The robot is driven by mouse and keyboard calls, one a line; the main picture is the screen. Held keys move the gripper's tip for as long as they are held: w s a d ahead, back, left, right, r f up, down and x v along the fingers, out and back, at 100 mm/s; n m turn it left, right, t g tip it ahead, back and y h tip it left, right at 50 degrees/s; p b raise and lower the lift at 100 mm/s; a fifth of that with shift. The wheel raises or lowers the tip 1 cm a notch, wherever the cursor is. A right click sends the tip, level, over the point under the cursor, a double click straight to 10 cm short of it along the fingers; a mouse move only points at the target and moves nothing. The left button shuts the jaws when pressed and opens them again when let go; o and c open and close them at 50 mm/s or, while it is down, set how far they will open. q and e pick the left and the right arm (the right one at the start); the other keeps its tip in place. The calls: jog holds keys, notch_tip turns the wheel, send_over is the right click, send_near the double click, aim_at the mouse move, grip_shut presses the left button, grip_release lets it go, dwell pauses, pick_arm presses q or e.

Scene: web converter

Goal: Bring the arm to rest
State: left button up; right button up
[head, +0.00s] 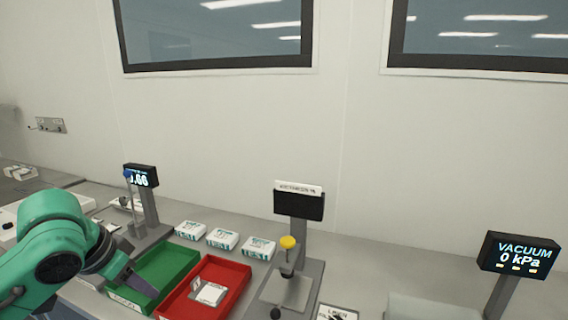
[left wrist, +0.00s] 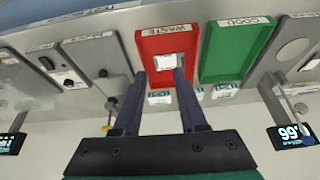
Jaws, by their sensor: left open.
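My left arm comes in from the left in the head view, and its gripper (head: 143,285) is over the green tray, partly hidden by the arm. In the left wrist view the left gripper (left wrist: 160,73) has its two dark fingers apart, with nothing held between them. Beyond the fingertips, a white packet (left wrist: 173,61) lies in the red tray marked WASTE (left wrist: 148,42). The packet (head: 210,293) also shows in the red tray (head: 228,270) in the head view. My right gripper is not in view.
The green tray (head: 170,268), marked GOOD in the wrist view, looks empty. Several white packs (head: 222,239) stand behind the trays. A yellow-topped press (head: 288,243) and a VACUUM display (head: 518,254) stand to the right. A display post (head: 148,205) stands behind the green tray.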

pick_arm(q)
jog(key=s+d+f+h, duration=0.1)
jog(key=d+f, duration=0.3)
jog(key=f, duration=0.5)
jog(key=s+d+f, duration=0.1)
jog(key=d+f, duration=0.3)
jog(key=f, duration=0.4)
jog(key=s+a+f+n+y, duration=0.2)
jog(key=s+a+f, duration=0.2)
jog(key=s+f, duration=0.6)
jog(key=s+f+g+b, duration=0.1)
jog(key=s+f+b, duration=0.15)
jog(key=f, duration=1.25)
jog(key=s+f+g+b, duration=0.15)
jog(key=f+b, duration=0.25)
jog(key=f, duration=1.1)
jog(key=s+a+f+b, duration=0.3)
jog(key=s+f, duration=1.3)
jog(key=shift+g+y, duration=0.3)
jog(key=shift+g, duration=0.15)
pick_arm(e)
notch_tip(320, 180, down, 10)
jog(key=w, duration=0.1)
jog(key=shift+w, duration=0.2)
